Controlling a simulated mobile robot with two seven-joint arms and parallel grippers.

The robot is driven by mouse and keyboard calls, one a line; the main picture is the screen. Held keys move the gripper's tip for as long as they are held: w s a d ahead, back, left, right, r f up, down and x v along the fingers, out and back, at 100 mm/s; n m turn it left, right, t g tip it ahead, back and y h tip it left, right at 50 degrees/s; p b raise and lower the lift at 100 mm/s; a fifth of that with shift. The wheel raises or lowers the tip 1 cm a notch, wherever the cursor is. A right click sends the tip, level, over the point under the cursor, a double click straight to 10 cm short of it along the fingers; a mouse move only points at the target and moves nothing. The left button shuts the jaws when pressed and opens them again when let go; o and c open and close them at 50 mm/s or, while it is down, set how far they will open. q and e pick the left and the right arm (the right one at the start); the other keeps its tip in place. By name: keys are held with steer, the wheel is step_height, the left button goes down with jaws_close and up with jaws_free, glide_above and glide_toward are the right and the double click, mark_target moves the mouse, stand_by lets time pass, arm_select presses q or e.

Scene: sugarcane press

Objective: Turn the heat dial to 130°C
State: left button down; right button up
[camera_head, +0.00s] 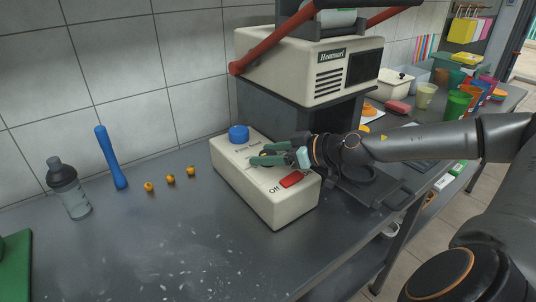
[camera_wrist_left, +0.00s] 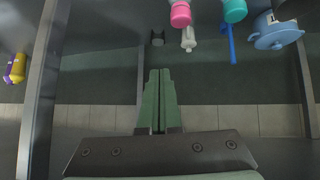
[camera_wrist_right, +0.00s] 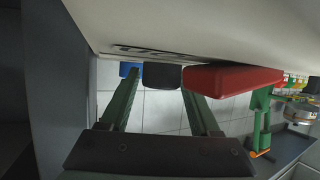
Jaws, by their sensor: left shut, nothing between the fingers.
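The cream control box (camera_head: 235,180) stands on the counter in the head view. Its top carries a blue knob (camera_head: 238,133), a dark dial and a red switch (camera_head: 291,179) beside the word "Off". The scale markings are too small to read. My right gripper (camera_head: 268,158) is over the box top and partly hides the dark dial. In the right wrist view its fingers are apart, with the dark dial (camera_wrist_right: 161,76) between their tips; contact cannot be told. My left gripper (camera_wrist_left: 158,75) is shut and empty in the left wrist view, away from the box.
A cream machine (camera_head: 310,75) with red handles stands behind the box. A grey bottle (camera_head: 68,190), a blue stick (camera_head: 110,158) and several small orange items (camera_head: 170,179) are on the left. The front left counter is mostly clear.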

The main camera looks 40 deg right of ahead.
steer(key=shift+o, duration=1.1)
arm_select(q)
steer(key=shift+w+f, duration=0.1)
steer(key=shift+f, duration=0.05)
arm_select(e)
steer(key=shift+s, duration=0.15)
steer(key=shift+s+d+r+b, duration=0.15)
steer(key=shift+s+b, duration=0.25)
steer(key=shift+b, duration=0.1)
steer(key=shift+b+v, duration=0.5)
steer(key=shift+v, duration=0.3)
steer(key=b+v, duration=0.1)
steer(key=v, duration=0.7)
steer(key=shift+s+d+r, duration=0.1)
steer(key=shift+s+r, duration=0.1)
steer(key=shift+s, duration=0.05)
steer(key=shift+s+d+r, duration=0.1)
steer(key=shift+s+r, duration=0.1)
steer(key=shift+s, duration=0.3)
arm_select(q)
steer(key=w+r+t, duration=0.3)
steer(key=w+r, duration=0.1)
steer(key=r, duration=0.1)
steer(key=shift+w+a+m, duration=0.25)
steer(key=shift+a+m, duration=0.05)
steer(key=shift+m, duration=0.1)
